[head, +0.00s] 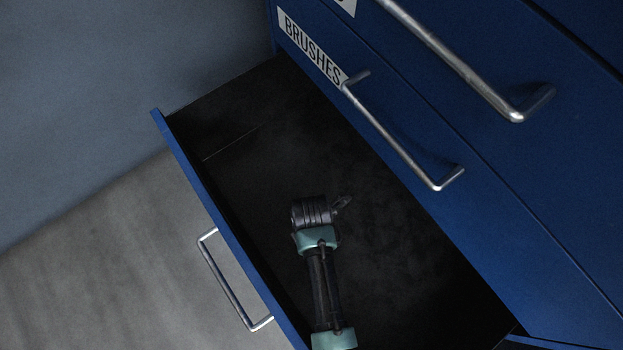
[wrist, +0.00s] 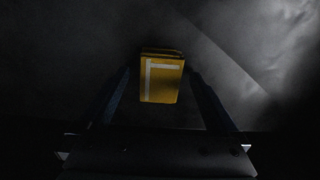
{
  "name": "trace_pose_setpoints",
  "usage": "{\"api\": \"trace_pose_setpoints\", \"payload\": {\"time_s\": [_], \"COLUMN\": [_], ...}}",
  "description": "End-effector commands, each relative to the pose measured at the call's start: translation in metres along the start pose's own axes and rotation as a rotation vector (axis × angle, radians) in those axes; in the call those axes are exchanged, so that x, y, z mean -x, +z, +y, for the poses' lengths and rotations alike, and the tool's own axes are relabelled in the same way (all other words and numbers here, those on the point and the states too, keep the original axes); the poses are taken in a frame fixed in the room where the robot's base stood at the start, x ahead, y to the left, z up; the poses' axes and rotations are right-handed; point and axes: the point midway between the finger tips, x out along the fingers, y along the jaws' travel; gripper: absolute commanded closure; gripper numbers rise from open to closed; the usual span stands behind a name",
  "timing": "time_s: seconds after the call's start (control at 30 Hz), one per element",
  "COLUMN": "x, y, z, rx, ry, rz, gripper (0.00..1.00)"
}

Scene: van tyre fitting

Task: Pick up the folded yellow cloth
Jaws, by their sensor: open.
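The folded yellow cloth (wrist: 161,80) shows in the wrist view as a small block with a pale L-shaped stripe, on a dark surface. My gripper (wrist: 159,72) is open, with one dark finger on each side of the cloth in that picture and a gap on both sides. I cannot tell whether the cloth lies between the fingertips or just beyond them. In the head view my arm reaches into the open drawer. The cloth is not visible there, and the fingers are mostly hidden behind my wrist.
Grey floor (head: 110,260) lies at left.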

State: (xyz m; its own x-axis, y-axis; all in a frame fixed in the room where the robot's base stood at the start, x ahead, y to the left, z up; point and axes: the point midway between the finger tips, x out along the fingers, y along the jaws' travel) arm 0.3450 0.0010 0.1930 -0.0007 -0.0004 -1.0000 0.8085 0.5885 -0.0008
Motion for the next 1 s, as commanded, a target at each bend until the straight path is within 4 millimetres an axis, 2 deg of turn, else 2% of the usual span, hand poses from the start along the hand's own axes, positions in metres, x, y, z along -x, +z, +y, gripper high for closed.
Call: {"api": "trace_pose_setpoints", "payload": {"time_s": [0.03,0.3,0.8,1.0], "x": [-0.0082,-0.0072,-0.0072,-0.0064], "y": [0.0,0.0003,0.0002,0.0003], "z": [0.0002,0.0002,0.0002,0.0002], "rx": [0.001,0.0,0.0,0.0], "ry": [0.0,0.001,0.001,0.001], "rz": [0.0,-0.001,-0.001,-0.001], "gripper": [0.03,0.03,0.91,0.91]}}
